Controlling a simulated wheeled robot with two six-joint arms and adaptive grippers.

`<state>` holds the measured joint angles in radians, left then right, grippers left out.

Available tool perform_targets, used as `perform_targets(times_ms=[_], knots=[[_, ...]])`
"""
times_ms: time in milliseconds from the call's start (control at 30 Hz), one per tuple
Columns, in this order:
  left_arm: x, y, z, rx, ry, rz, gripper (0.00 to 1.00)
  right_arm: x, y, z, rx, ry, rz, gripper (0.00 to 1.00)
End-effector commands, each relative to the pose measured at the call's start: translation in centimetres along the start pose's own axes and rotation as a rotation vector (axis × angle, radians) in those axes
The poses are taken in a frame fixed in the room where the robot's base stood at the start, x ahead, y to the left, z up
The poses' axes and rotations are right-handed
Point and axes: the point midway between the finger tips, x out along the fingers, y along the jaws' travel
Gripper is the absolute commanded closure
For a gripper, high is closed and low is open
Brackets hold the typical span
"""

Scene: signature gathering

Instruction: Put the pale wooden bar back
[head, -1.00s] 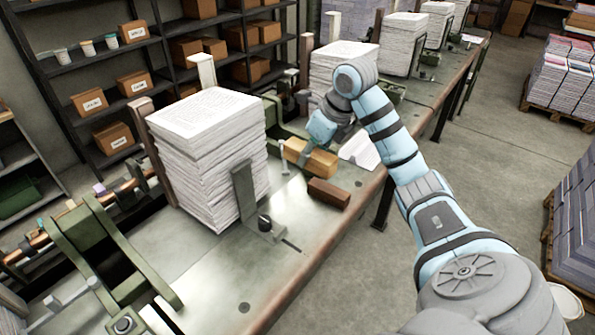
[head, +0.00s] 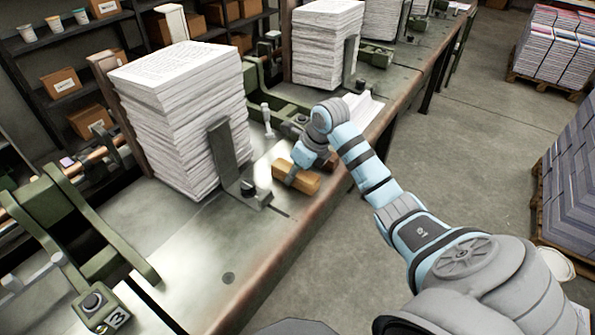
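The pale wooden bar (head: 308,182) is at the right-hand part of the green-grey bench, in front of the clamp of the near paper stack. My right gripper (head: 294,174) comes down over it from the right, with a grey finger across its side, and appears shut on it. The far finger is hidden, and I cannot tell whether the bar touches the bench. A little brown shows beside the gripper and may be the dark brown bar, mostly hidden by my arm. My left gripper is out of view.
The near paper stack (head: 184,115) stands left of the bar, held by a grey upright clamp (head: 229,157). Another stack (head: 326,45) stands behind. Loose white sheets (head: 361,108) lie beyond my gripper. The bench front (head: 205,268) is bare.

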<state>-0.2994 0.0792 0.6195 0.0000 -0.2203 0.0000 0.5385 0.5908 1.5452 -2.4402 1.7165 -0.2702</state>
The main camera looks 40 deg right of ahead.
Motion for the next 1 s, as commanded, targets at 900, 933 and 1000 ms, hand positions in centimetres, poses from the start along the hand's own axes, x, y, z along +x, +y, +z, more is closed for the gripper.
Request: perform_targets(times_ms=[900,933,1000], knots=[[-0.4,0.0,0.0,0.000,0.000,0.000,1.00,-7.0,-0.2,0.1,-0.001,-0.004,-0.006,0.47],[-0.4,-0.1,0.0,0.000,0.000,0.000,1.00,-7.9,-0.2,0.1,-0.002,-0.004,-0.005,0.47],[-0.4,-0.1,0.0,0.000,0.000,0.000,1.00,-9.6,-0.1,0.1,-0.002,-0.003,-0.005,0.47]])
